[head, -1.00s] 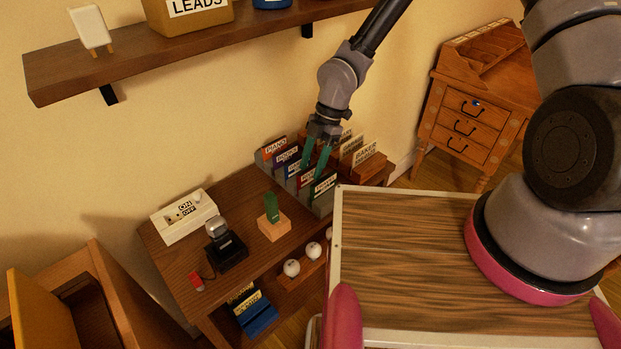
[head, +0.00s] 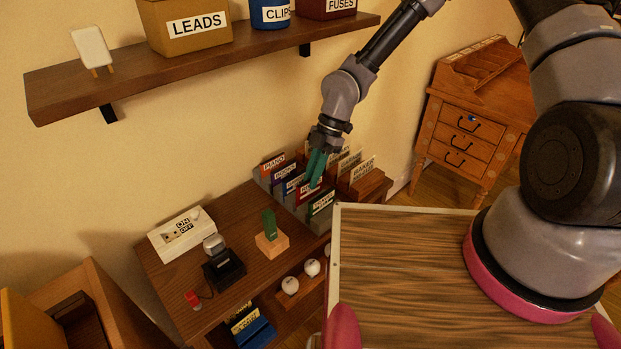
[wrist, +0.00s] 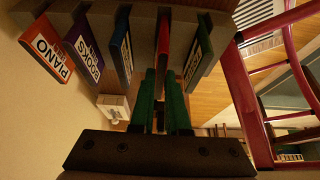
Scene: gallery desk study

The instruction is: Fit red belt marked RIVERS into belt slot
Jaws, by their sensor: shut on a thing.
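My gripper (head: 316,168) is at the desk rack, its green fingers pointing down and closed on the upper part of a red card-like piece (head: 309,194). In the wrist view, the red piece (wrist: 163,42) runs up between the two fingers (wrist: 163,98). It stands in the front row of the rack, between a blue piece (wrist: 121,50) and a green piece (wrist: 200,50). Its label is hidden or too small, so I cannot read RIVERS. I cannot pick out a belt slot.
Orange PIANO (wrist: 45,48) and purple BOOKS (wrist: 88,50) pieces stand left in the rack. The desk holds a switch box (head: 182,233), a black device (head: 223,268) and a green piece on a block (head: 271,242). A shelf (head: 200,62) hangs above.

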